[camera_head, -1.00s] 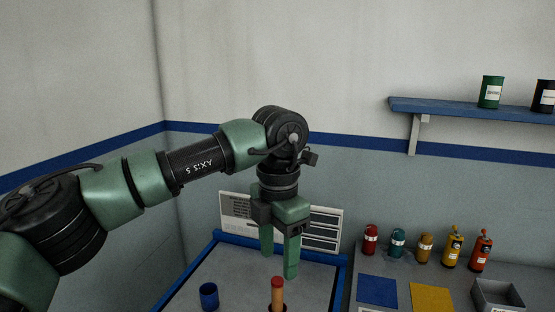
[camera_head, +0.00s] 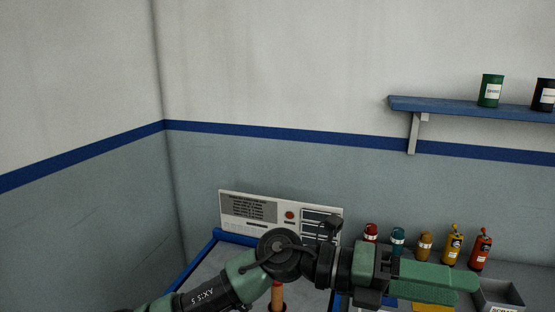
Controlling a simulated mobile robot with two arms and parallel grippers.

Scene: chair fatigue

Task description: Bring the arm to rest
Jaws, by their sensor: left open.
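My left arm comes in low from the bottom left. Its green left gripper (camera_head: 470,284) points to the right across the bench, in front of the row of bottles and beside the grey box. The fingers overlap in this view, the gap between them is hardly seen, and nothing shows held in them. My right gripper is not in view.
A white panel (camera_head: 248,208) stands behind the blue-edged table (camera_head: 222,238). An orange-brown cylinder (camera_head: 277,294) is partly behind my arm. A blue shelf (camera_head: 460,109) holds cans.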

